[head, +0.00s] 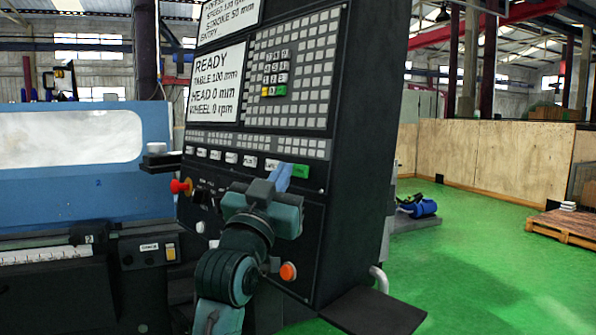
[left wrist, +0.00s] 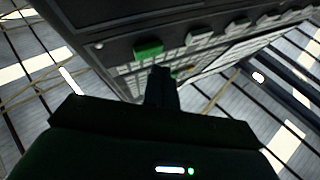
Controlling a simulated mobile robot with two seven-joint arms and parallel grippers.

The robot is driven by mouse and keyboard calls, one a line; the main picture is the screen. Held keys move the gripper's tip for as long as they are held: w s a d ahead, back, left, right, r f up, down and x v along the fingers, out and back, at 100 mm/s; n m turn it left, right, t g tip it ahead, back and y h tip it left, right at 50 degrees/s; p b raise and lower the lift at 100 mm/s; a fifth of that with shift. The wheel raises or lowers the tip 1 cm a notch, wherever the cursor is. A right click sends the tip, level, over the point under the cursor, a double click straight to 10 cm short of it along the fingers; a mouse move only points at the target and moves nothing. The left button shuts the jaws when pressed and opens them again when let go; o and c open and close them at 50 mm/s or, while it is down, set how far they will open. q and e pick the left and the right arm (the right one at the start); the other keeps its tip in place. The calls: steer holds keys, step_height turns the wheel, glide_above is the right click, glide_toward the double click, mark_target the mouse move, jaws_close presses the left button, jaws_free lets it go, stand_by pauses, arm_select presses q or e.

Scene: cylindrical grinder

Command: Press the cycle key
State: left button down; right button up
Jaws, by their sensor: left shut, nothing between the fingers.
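The control panel (head: 225,180) stands in front of me, with a row of labelled keys below its small key grid. The green key (head: 301,171) is at the right end of this row; its label is too small to read, and I take it as the cycle key. It also shows in the left wrist view (left wrist: 148,48). My left gripper (head: 282,172) is shut and empty. In the head view its fingertips overlap the panel just left of the green key. In the left wrist view the fingertips (left wrist: 161,72) appear just below the key; contact cannot be told.
A red-orange knob (head: 180,186) and a small ledge (head: 160,162) stick out at the panel's left. An orange button (head: 288,271) is low on the panel. A dark shelf (head: 373,312) juts out at lower right.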

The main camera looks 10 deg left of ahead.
arm_select(q)
steer(key=shift+w+d, duration=0.1)
steer(key=shift+w, duration=0.05)
stand_by(0.4)
steer(key=shift+w+d+f, duration=0.1)
steer(key=shift+w+d, duration=0.05)
steer(key=shift+w, duration=0.05)
